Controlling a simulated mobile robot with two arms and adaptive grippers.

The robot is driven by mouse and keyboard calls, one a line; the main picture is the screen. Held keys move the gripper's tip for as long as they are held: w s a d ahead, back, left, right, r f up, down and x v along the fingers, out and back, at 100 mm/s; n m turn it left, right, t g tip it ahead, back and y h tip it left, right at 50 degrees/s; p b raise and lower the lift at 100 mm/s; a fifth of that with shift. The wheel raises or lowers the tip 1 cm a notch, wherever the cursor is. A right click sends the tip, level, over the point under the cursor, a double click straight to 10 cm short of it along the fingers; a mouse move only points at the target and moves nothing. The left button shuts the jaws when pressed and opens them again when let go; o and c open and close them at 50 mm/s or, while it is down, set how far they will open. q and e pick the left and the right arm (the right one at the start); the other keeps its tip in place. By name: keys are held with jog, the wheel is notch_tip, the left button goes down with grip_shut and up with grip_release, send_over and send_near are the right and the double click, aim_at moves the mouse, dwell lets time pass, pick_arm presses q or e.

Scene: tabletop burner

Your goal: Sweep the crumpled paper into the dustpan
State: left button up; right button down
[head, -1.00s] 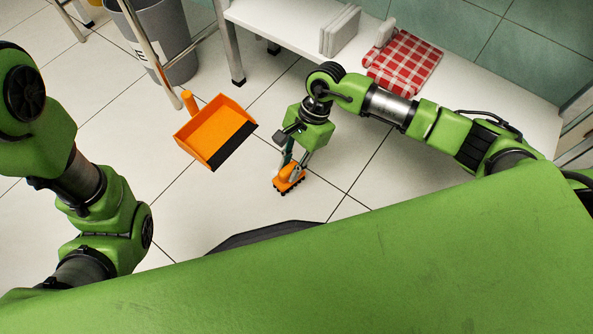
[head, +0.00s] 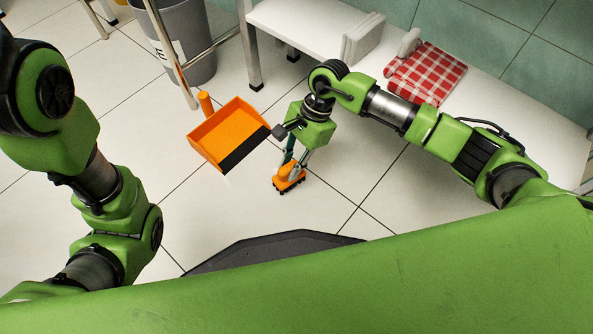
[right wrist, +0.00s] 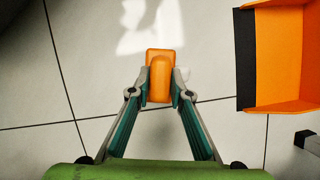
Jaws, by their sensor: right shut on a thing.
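My right gripper (head: 292,165) points down and is shut on the orange brush (head: 287,181), whose dark bristles are at the floor. In the right wrist view my right gripper (right wrist: 160,82) has its fingers on both sides of the brush (right wrist: 160,62). The orange dustpan (head: 222,132) lies on the floor left of the brush in the head view, its black lip facing the brush side, with a gap between them. The dustpan (right wrist: 282,55) also shows at the right of the right wrist view. I cannot make out the crumpled paper. My left gripper is out of view.
A white bench (head: 305,30) stands behind, with a red checked cloth (head: 428,75) and a pale upright stack (head: 363,40) on it. A grey bin (head: 190,45) stands behind a metal-legged piece. Tiled floor around the brush is clear. Bright patches (right wrist: 150,25) look like light.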

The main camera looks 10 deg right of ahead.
jog(key=shift+w+a+b, duration=0.3)
jog(key=shift+w+a, duration=0.15)
jog(key=shift+w, duration=0.05)
jog(key=shift+w+a, duration=0.85)
jog(key=shift+w, duration=0.25)
jog(key=shift+w+a, duration=0.7)
jog(key=shift+w, duration=0.2)
jog(key=shift+w+a, duration=0.8)
jog(key=shift+w, duration=0.2)
jog(key=shift+w+a, duration=0.75)
jog(key=shift+w, duration=0.25)
jog(key=shift+w+a, duration=0.8)
jog(key=shift+w, duration=0.2)
jog(key=shift+w+a, duration=0.75)
jog(key=shift+w, duration=0.2)
